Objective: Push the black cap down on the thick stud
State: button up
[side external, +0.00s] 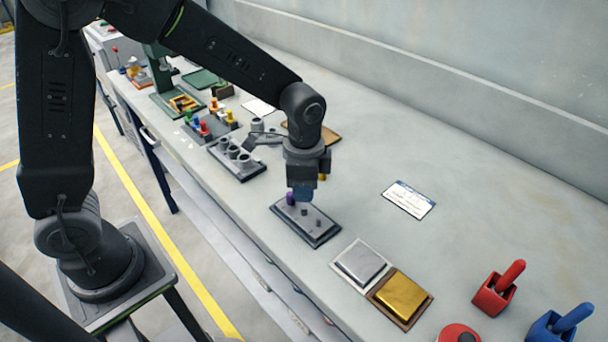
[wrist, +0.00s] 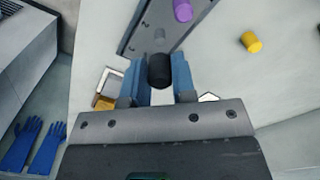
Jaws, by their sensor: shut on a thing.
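In the wrist view, my gripper (wrist: 161,68) is shut on the black cap (wrist: 160,72), which sits between the fingers. Short grey studs (side external: 318,223) show on the plate. I cannot tell which is the thick stud, nor whether the black cap touches one.
A yellow cap (wrist: 251,42) lies on the bench beside the plate. A silver pad (side external: 361,261) and a gold pad (side external: 401,295) lie to the right. A white card (side external: 408,199) lies behind. Red (side external: 496,292) and blue (side external: 556,325) holders stand farther right. Another rack (side external: 236,158) is left.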

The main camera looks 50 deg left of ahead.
aim_at(304, 207)
jog(key=shift+f, duration=1.05)
jog(key=shift+f, duration=1.65)
dwell(0.6)
jog(key=o, duration=1)
jog(key=shift+c, duration=0.2)
jog(key=shift+r, duration=0.1)
notch_tip(304, 207, up, 14)
jog(key=shift+f, duration=0.15)
